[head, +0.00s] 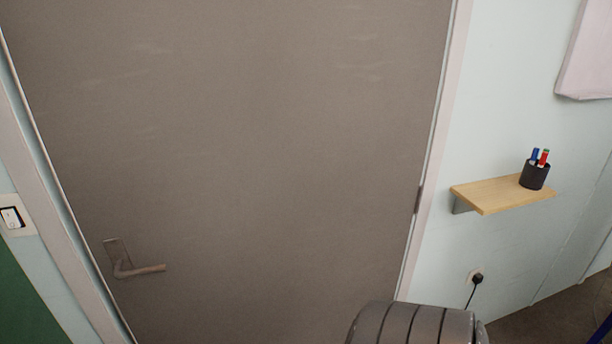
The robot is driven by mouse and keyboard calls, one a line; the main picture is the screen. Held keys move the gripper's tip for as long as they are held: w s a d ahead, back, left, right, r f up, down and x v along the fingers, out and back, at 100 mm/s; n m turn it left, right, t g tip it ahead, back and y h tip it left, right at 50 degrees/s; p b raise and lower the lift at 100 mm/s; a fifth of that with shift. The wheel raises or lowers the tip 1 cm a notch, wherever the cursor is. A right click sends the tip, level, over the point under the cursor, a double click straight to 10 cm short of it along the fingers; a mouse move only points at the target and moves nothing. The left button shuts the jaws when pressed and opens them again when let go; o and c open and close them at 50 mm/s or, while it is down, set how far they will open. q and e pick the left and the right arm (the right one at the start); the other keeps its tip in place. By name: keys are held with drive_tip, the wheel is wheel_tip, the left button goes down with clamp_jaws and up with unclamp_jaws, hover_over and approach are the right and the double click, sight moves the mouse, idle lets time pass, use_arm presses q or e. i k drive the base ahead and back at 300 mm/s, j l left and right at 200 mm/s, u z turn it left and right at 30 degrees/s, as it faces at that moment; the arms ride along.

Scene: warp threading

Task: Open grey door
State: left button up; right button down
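The grey door (260,150) fills most of the head view and looks shut in its pale frame (432,150). Its lever handle (138,269) is on the door's lower left side, with the lever pointing right and roughly level. A hinge (418,198) shows on the door's right edge. Neither of my grippers is in view. A ribbed grey rounded shape at the bottom, right of centre, looks like part of my own arm. The door's lower edge is out of view.
A wooden shelf (490,195) juts from the wall right of the door, holding a black pen cup (535,175). A plugged-in cable (475,282) hangs below it. A light switch (12,217) is on the left wall. A strip of dark floor (550,322) shows at lower right.

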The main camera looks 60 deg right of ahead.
sight(270, 154)
drive_tip(key=z, duration=1.8)
